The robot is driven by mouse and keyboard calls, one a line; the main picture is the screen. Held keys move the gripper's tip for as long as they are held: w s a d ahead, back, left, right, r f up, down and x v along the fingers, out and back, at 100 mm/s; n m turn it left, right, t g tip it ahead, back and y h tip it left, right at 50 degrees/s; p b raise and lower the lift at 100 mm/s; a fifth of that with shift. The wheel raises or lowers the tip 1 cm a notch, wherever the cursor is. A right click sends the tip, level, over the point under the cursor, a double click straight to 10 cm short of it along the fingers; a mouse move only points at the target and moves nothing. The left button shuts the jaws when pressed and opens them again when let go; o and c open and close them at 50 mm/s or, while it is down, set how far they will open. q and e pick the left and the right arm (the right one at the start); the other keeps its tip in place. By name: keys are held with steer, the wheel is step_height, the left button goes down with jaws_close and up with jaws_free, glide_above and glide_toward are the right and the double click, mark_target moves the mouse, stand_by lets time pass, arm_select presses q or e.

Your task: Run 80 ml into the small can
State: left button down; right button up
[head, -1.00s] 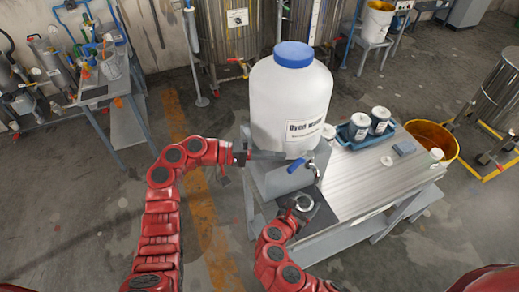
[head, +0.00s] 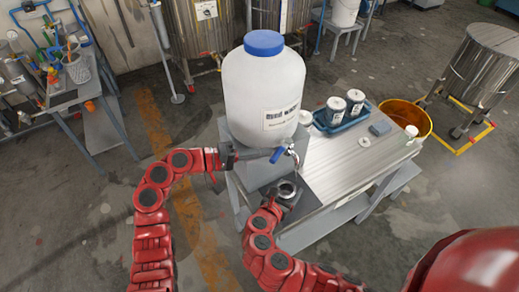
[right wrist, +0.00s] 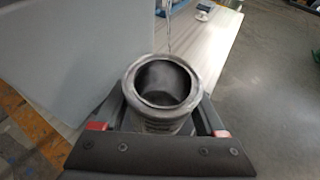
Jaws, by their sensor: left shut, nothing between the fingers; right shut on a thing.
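The large white jug (head: 264,90) with a blue cap stands on a grey stand at the bench's near left corner. Its metal tap (head: 291,149) has a blue lever (head: 278,155). My left gripper (head: 263,154) is shut and empty, its tips at the lever; I cannot tell whether they touch. My right gripper (head: 285,194) is shut on the small can (head: 288,188), held upright below the tap. In the right wrist view the open metal can (right wrist: 162,84) sits between the fingers, with a thin pale line like a stream coming down at its far rim. The liquid level is unclear.
The bench top (head: 340,160) holds a blue tray (head: 341,118) with two labelled cans, a blue-grey block (head: 380,128) and a small white disc (head: 364,141). An orange-lined bucket (head: 404,118) stands behind the bench's right end. A steel drum (head: 490,65) stands farther right.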

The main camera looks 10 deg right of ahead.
mark_target(272, 160)
arm_select(q)
steer(key=s+n+t, duration=0.1)
steer(key=s+d+n+t, duration=0.1)
steer(key=t, duration=0.1)
steer(key=s+d+n+t+y, duration=0.1)
steer(key=shift+r+t, duration=0.1)
steer(key=shift+t, duration=0.2)
steer(key=shift+s+d, duration=0.45)
steer(key=shift+d, duration=0.35)
steer(key=shift+s+d, duration=0.4)
steer(key=shift+d, duration=0.35)
